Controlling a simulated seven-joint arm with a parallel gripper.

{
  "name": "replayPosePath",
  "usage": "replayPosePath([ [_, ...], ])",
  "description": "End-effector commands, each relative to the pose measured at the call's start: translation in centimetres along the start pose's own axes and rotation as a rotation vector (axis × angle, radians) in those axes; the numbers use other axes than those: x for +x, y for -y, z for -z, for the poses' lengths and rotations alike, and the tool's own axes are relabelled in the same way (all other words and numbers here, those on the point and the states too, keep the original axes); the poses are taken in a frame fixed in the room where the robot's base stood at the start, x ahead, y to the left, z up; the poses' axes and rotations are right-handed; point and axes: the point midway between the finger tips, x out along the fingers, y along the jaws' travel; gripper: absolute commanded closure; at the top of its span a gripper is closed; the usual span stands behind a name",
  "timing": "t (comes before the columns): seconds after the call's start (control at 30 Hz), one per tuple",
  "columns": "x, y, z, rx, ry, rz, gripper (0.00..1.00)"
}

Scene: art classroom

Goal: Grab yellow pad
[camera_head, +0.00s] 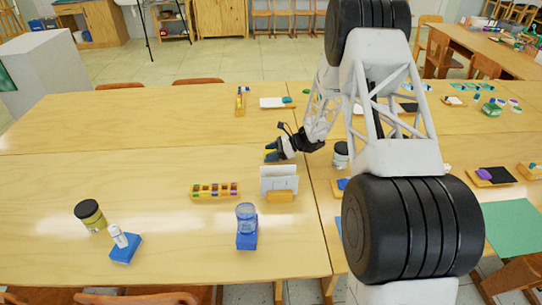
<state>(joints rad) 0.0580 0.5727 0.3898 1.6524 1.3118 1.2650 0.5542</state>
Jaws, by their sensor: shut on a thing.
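My gripper (272,153) reaches left over the middle of the wooden table, just behind the white card holder. Its dark fingers are shut on a small yellow pad (270,152), of which only a little shows between the blue-grey fingertips. The rest of the pad is hidden by the fingers. At this size I cannot tell whether the pad touches the tabletop or is held just above it.
A white card holder (265,182) stands close in front of my gripper. A long orange tray of small coloured pieces (215,197) lies to its left. A clear jar (246,216) stands on a blue pad (247,242).

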Motion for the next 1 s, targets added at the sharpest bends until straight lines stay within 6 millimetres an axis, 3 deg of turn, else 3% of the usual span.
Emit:
replayPosePath([
  [0.37, -0.4, 0.0, -1.1, -0.001, 0.0, 0.001, 0.78],
  [1.0, -3.5, 0.0, -8.4, -0.001, 0.0, 0.0, 0.78],
])
